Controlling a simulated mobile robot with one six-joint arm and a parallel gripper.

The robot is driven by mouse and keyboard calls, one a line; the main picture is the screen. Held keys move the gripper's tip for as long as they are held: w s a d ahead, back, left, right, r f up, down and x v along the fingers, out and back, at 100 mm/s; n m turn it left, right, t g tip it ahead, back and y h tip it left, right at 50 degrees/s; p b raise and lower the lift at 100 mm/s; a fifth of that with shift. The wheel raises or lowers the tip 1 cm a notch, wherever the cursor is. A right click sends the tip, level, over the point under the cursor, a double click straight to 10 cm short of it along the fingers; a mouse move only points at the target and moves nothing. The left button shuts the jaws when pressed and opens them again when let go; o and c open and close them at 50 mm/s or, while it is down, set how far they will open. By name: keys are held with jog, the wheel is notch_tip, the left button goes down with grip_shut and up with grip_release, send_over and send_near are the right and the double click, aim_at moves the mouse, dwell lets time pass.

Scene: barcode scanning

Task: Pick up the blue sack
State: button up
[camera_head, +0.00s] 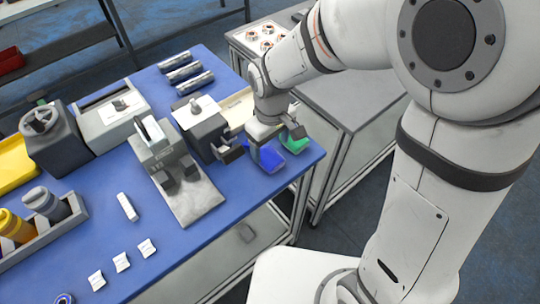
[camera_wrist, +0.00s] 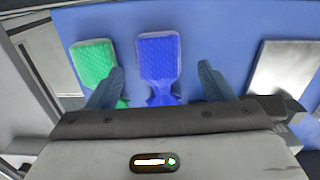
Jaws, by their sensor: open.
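The blue sack (camera_head: 268,158) lies on the blue table near its right corner, under my gripper. In the wrist view the blue sack (camera_wrist: 158,58) lies flat, its narrow neck toward my gripper. My gripper (camera_wrist: 160,80) is open, with one finger on each side of the sack's neck as seen from the wrist. In the head view my gripper (camera_head: 262,142) is just above the sack and partly hides it. Whether the fingers are low enough to touch it, I cannot tell.
A green sack (camera_wrist: 95,62) lies close beside the blue one; the left finger overlaps its neck in the wrist view. The green sack also shows in the head view (camera_head: 294,142). A dark box-shaped device (camera_head: 203,128) stands left of my gripper. The table's right edge is near.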

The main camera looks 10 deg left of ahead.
aim_at(271, 158)
jog(key=shift+f+p, duration=0.45)
jog(key=shift+f, duration=2.3)
jog(key=shift+c, duration=0.5)
jog(key=shift+w, duration=0.1)
jog(key=c, duration=1.1)
